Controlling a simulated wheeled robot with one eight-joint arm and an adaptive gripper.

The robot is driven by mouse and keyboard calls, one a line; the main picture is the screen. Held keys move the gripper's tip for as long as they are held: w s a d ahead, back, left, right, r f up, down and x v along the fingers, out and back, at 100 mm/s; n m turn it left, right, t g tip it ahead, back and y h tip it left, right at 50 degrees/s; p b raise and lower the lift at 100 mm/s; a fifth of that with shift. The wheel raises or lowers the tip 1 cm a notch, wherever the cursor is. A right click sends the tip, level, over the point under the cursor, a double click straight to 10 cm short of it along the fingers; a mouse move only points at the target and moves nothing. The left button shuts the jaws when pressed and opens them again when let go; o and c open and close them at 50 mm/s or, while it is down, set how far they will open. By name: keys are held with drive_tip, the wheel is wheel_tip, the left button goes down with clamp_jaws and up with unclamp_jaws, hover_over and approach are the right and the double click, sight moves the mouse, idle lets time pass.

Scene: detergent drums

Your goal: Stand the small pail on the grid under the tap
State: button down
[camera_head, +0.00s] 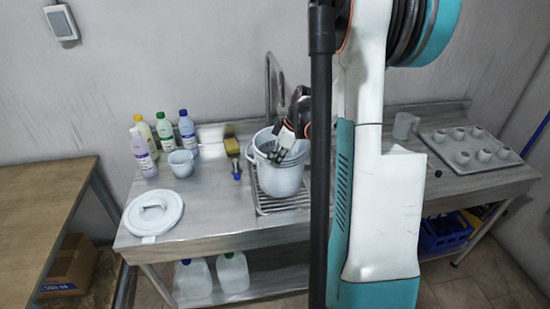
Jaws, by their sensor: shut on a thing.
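The small pail (279,181) is pale and round. It is at the grid (262,203), a wire rack on the steel counter, just in front of the tap (269,82). It looks upright, and I cannot tell whether its base rests fully on the grid. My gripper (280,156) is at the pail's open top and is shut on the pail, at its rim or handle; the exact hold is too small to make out. My arm hides the counter to the right of the pail.
A white lid (153,213) lies at the counter's left. Several bottles (187,132) and a mug (181,163) stand behind it. A sponge (231,146) and brush (236,169) are left of the pail. A tray (468,151) of cups and a grey jug (404,125) stand at right.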

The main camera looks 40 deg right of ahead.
drive_tip(key=shift+f+b, duration=0.45)
drive_tip(key=shift+f, duration=0.1)
idle(0.4)
drive_tip(key=c, duration=1.7)
unclamp_jaws()
drive_tip(key=shift+o, duration=0.2)
drive_tip(key=v, duration=1.2)
drive_tip(key=shift+w+r, duration=0.1)
